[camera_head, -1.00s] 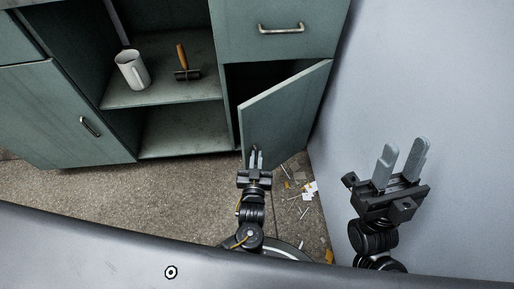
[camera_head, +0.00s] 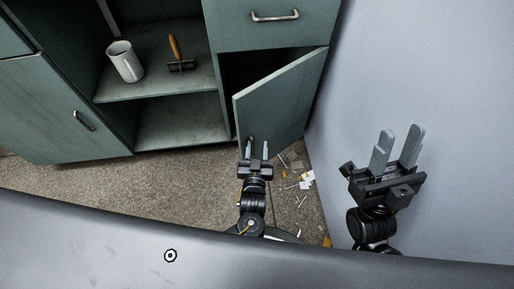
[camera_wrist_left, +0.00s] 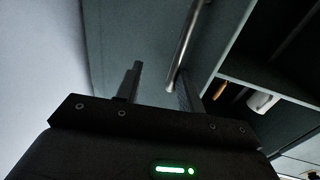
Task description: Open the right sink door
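The right sink door (camera_head: 282,100) is a green panel, hinged on its right side and standing partly open, with a dark gap behind its upper edge. Its metal handle (camera_wrist_left: 187,45) shows in the left wrist view, between and beyond the fingers, close to the right-hand one. My left gripper (camera_head: 256,150) is at the lower left part of the door, by the handle, with its fingers apart. In the left wrist view the left gripper (camera_wrist_left: 158,88) holds nothing that I can see. My right gripper (camera_head: 396,148) is raised at the right near the wall, open and empty.
A drawer (camera_head: 275,22) is above the door. The grey wall (camera_head: 430,70) is close on the right. Litter (camera_head: 300,178) lies on the floor below the door.

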